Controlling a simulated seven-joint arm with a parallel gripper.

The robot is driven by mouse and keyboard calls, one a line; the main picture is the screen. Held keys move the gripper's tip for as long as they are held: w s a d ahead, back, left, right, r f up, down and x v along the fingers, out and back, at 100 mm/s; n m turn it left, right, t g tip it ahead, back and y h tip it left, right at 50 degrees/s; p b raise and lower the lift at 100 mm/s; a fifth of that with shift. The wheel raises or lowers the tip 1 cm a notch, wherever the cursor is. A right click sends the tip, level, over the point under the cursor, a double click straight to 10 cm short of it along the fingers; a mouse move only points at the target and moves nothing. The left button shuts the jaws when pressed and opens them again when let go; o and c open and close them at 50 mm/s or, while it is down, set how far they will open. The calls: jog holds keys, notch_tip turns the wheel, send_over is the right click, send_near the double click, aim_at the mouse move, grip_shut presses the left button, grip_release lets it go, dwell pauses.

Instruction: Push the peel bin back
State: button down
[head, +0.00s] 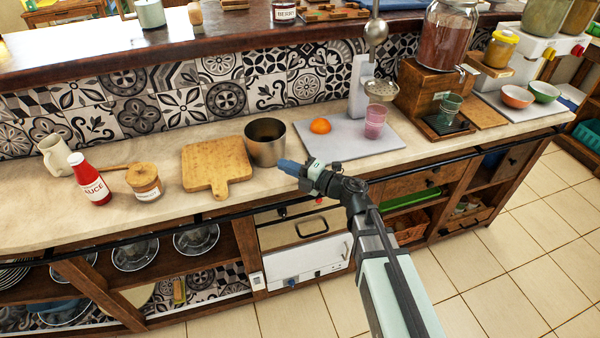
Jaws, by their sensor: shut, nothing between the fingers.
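A round steel bin (266,148), the likely peel bin, stands upright and open-topped on the stone counter, near its front edge. I see no peel in it from here. My gripper (284,165) is shut and empty, with its blue fingertips low at the bin's front right side. I cannot tell whether the fingertips touch the bin.
A wooden cutting board (217,168) lies just left of the bin. To the right, a pale board (345,138) holds an orange (320,126) and a pink cup (374,122). Behind the bin, bare counter reaches the tiled wall (270,88).

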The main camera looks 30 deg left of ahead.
aim_at(281, 151)
jog(key=shift+w+a, duration=1)
jog(key=shift+w, duration=0.25)
jog(key=w+a, duration=0.2)
jog(key=shift+w+a, duration=0.15)
jog(key=shift+w, duration=0.15)
jog(key=shift+s, duration=0.1)
jog(key=shift+s, duration=0.1)
